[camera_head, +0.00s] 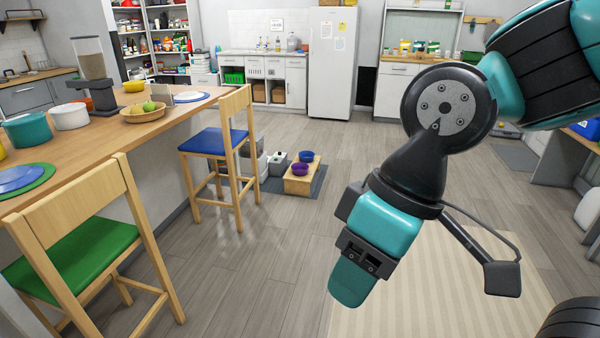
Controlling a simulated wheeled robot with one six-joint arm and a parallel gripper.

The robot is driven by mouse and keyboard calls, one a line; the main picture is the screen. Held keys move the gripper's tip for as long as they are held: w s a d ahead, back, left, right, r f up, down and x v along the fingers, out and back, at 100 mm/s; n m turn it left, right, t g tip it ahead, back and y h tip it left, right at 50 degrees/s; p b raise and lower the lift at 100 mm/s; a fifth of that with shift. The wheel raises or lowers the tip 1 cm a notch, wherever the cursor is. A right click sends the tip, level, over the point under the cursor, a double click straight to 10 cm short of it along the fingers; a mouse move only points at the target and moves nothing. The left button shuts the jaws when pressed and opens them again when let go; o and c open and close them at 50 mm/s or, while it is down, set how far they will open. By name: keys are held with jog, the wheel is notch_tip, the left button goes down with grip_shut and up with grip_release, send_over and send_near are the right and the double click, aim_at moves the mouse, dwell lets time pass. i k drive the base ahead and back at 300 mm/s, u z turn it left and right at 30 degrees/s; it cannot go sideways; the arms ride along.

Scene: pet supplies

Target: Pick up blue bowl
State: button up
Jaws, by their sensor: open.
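The blue bowl (306,157) is small in the head view. It sits at the back of a low wooden stand (296,186) on the floor, behind a purple bowl (300,169). My gripper (350,290) hangs in the foreground, right of and far nearer than the stand, pointing down. It is open, touches nothing, and only one finger side shows clearly.
A wooden island (130,120) with pots and fruit stands at the left. A blue-seated stool (215,142) and a green-seated stool (85,250) stand beside it. Containers sit left of the stand on a dark mat (270,188). The middle floor is clear; a striped rug (440,290) lies front right.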

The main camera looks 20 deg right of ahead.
aim_at(306, 156)
jog(key=z, duration=0.55)
jog(key=i, duration=2.3)
jog(key=z, duration=0.5)
jog(key=i, duration=2)
jog(key=u, duration=0.65)
jog(key=i, duration=1.7)
jog(key=u, duration=0.4)
